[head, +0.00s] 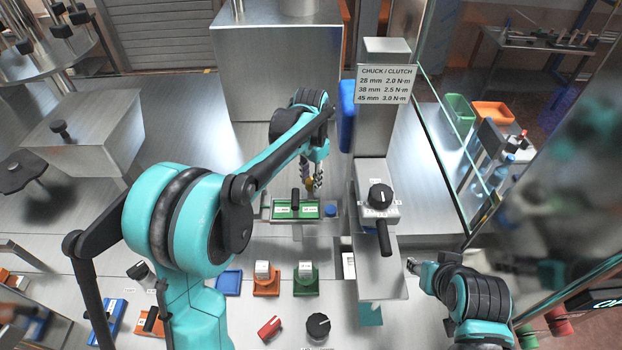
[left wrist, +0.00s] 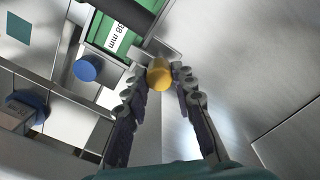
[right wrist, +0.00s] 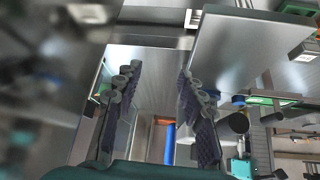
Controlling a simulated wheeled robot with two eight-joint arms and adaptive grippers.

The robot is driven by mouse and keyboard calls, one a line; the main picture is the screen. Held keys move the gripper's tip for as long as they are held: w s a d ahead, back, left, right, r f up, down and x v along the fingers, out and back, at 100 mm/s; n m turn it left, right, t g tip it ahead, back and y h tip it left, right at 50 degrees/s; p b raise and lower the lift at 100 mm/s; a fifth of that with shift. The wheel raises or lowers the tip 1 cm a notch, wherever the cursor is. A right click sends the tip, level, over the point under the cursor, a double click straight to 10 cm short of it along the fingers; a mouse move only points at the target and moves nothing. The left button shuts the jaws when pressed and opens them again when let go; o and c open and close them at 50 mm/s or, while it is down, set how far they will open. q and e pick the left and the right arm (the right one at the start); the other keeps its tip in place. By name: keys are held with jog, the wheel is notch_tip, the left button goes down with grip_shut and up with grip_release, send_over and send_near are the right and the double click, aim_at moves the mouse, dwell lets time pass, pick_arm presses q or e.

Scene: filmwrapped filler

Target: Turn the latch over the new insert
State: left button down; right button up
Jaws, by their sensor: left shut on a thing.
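The green insert (head: 284,212) lies in a metal frame at the middle of the bench. It also shows in the left wrist view (left wrist: 117,35), with a white "38 mm" label. My left gripper (head: 310,184) is at the insert's far edge, shut on a yellow knob (left wrist: 159,76) beside the frame. The knob seems to belong to the latch, whose arm (left wrist: 150,52) reaches to the insert's edge; its exact turn is hard to tell. A blue knob (left wrist: 87,68) stands at the frame's right end in the head view. My right gripper (right wrist: 159,78) is open and empty, right of the chuck station.
A steel post carries a "CHUCK / CLUTCH" sign (head: 384,85) above a dial box (head: 378,205) with a black handle. Blue (head: 229,284), orange (head: 266,284) and green (head: 306,283) holders stand in front. A glass panel (head: 440,140) bounds the right side.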

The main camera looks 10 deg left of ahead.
aim_at(311, 180)
pick_arm(q)
jog(key=shift+r, duration=0.1)
dwell(0.4)
jog(key=c, duration=1.5)
grip_release()
jog(key=shift+c, duration=0.2)
notch_tip(311, 180, up, 12)
